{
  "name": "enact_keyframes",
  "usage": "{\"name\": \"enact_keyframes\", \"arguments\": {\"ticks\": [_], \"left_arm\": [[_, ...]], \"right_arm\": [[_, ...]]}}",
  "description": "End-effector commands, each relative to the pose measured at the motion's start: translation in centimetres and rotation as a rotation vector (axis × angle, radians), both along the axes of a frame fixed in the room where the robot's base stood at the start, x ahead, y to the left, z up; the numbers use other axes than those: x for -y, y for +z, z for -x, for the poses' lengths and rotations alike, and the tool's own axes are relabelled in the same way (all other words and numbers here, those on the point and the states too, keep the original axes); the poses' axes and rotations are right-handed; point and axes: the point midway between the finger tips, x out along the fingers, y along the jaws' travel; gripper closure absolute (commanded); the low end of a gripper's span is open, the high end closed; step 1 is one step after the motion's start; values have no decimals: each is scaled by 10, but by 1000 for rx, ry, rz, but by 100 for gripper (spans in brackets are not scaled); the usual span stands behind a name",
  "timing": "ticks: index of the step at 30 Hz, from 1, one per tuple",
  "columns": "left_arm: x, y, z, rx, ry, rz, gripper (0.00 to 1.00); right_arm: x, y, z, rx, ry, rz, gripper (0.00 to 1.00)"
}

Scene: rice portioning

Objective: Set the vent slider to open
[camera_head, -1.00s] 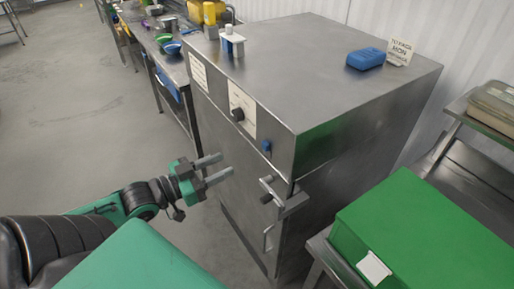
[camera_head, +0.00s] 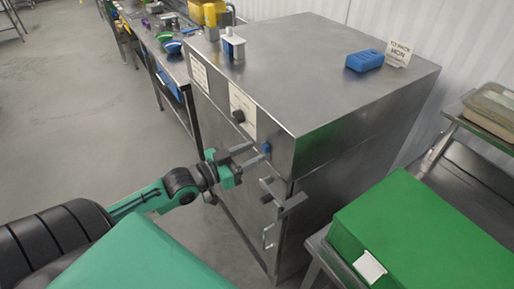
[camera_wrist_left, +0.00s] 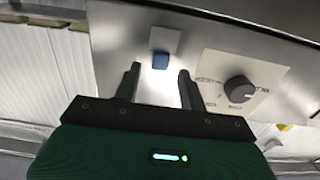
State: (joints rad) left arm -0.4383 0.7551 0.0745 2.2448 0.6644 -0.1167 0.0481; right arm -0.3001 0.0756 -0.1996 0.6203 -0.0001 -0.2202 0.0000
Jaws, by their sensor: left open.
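The vent slider looks to be the small blue knob (camera_head: 266,147) on the front of the steel cabinet (camera_head: 330,75), near its upper right corner. In the left wrist view the blue knob (camera_wrist_left: 160,61) sits on a pale square plate, just beyond and between the fingertips. My left gripper (camera_head: 254,153) is open and empty, with its fingers pointing at the cabinet front close to the knob. In the left wrist view the open fingers (camera_wrist_left: 157,78) stand either side of a bright patch below the knob. I cannot tell whether they touch anything. My right gripper is not in view.
A black dial (camera_head: 238,116) on a white label is left of the knob. The door latch handle (camera_head: 284,197) sticks out below it. A green box (camera_head: 425,235) stands at the right. A blue block (camera_head: 364,60) lies on the cabinet top. Open floor is at the left.

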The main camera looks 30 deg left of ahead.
Motion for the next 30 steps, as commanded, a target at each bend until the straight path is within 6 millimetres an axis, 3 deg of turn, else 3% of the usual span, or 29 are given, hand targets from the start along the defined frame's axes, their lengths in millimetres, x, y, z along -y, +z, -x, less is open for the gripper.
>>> {"name": "enact_keyframes", "arguments": {"ticks": [7,19,20,26,30], "left_arm": [[7,1,-18,1,2,0,58],[9,0,-22,-1,0,0,58],[9,0,-21,-1,0,1,60],[9,0,-21,-1,0,1,99],[9,0,-21,-1,0,1,100]], "right_arm": [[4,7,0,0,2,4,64],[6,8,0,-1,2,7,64],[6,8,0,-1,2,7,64],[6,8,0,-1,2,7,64],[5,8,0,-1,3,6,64]]}}
